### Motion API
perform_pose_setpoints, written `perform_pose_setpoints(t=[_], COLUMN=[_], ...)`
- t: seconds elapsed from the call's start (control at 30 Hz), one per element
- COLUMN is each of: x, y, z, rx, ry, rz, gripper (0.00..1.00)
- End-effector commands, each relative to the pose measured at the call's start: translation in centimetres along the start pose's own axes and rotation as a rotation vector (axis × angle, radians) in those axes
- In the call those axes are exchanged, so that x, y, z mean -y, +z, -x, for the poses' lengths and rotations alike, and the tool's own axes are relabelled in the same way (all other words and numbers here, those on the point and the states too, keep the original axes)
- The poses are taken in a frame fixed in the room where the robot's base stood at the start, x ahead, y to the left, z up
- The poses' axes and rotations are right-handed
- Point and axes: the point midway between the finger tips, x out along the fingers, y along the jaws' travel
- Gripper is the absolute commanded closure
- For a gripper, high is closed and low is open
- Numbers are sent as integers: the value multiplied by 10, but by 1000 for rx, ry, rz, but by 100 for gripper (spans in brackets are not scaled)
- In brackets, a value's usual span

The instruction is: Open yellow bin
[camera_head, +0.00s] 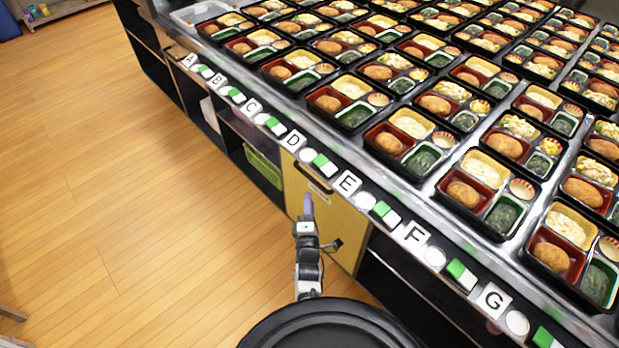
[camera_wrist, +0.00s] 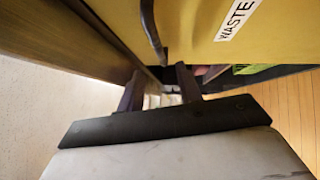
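The yellow bin (camera_head: 338,232) is a flat yellow front set in the dark counter below the labels D and E. A dark bar handle (camera_head: 316,181) runs along its upper part. In the wrist view the yellow front (camera_wrist: 195,22) fills the top, with a white WASTE label (camera_wrist: 236,19) and the dark handle (camera_wrist: 150,30). My gripper (camera_head: 308,203) is in front of the bin, close below the handle. In the wrist view my gripper's two fingers (camera_wrist: 160,72) are spread apart, and the handle's near end lies in line with the gap. Whether they touch it is unclear.
The counter top (camera_head: 437,185) carries rows of filled bento trays. A green bin (camera_head: 263,166) sits in an open shelf left of the yellow bin. Open dark shelving is to its right. The wooden floor (camera_head: 130,180) at the left is clear.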

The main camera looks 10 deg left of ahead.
Motion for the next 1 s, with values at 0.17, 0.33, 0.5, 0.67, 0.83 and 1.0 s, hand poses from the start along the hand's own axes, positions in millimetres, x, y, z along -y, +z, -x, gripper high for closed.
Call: perform_pose_setpoints(t=[0.17,0.33,0.5,0.67,0.83,1.0], x=[2,2,1,0,-1,-1], y=[-2,-2,-2,-2,-1,-1], z=[-42,-72,-91,-97,-97,-97], rx=[-1,-2,-2,-2,-2,-2], ry=[5,3,3,1,1,1], rz=[-1,-1,-3,-3,-2,-2], gripper=[65,65,65,65,65,79])
